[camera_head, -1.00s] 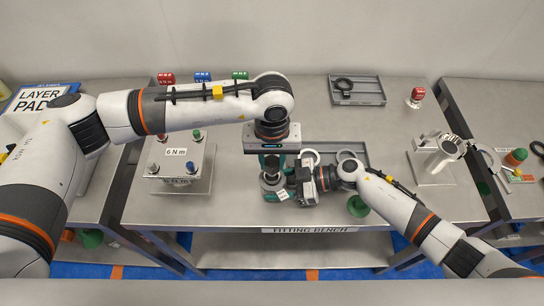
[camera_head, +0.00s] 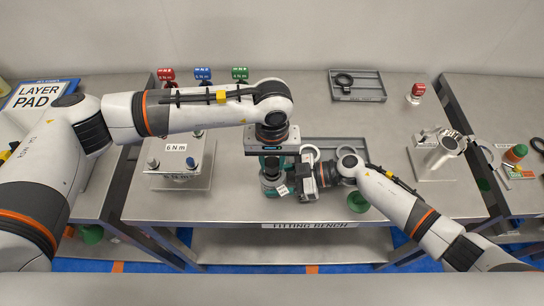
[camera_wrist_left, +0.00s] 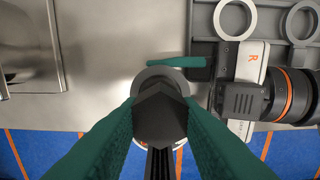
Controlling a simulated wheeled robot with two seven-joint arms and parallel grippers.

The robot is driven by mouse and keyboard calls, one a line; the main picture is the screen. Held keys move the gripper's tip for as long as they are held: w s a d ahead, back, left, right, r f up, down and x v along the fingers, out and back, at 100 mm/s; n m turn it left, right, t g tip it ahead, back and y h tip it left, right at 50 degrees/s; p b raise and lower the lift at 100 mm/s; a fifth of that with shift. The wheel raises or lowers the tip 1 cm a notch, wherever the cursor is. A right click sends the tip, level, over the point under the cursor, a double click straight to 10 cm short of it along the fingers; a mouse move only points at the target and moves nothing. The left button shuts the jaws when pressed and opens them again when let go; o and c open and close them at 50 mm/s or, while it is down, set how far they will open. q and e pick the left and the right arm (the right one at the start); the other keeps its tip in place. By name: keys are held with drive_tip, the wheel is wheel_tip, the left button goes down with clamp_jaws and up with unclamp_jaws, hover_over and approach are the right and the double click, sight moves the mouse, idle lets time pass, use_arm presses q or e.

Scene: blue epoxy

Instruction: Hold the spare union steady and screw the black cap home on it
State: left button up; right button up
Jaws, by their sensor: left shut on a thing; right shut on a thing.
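My left gripper (camera_head: 271,180) points down over the front middle of the bench. In the left wrist view its green fingers are shut on the black cap (camera_wrist_left: 160,112), which has a six-sided top. The cap is directly above the grey spare union, whose round rim (camera_wrist_left: 158,74) shows behind it. How far the cap is threaded on cannot be told. My right gripper (camera_head: 288,180) comes in from the right and is shut on the union, low beside the left fingers. One of its green fingers (camera_wrist_left: 178,62) shows in the wrist view. The union's lower part is mostly hidden.
A grey tray with rings (camera_head: 352,144) lies behind my right gripper. A 6 N m block (camera_head: 178,182) stands left, a metal fixture (camera_head: 436,158) right. Another tray (camera_head: 372,88) and a red-topped piece (camera_head: 416,92) are at the back. The bench's front edge is close.

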use_arm(q)
drive_tip(key=shift+f, duration=0.2)
drive_tip(key=o, duration=1.1)
drive_tip(key=shift+o, duration=0.2)
drive_tip(key=shift+r, duration=2.55)
wheel_tip(320, 180, up, 12)
drive_tip(key=shift+c, duration=0.3)
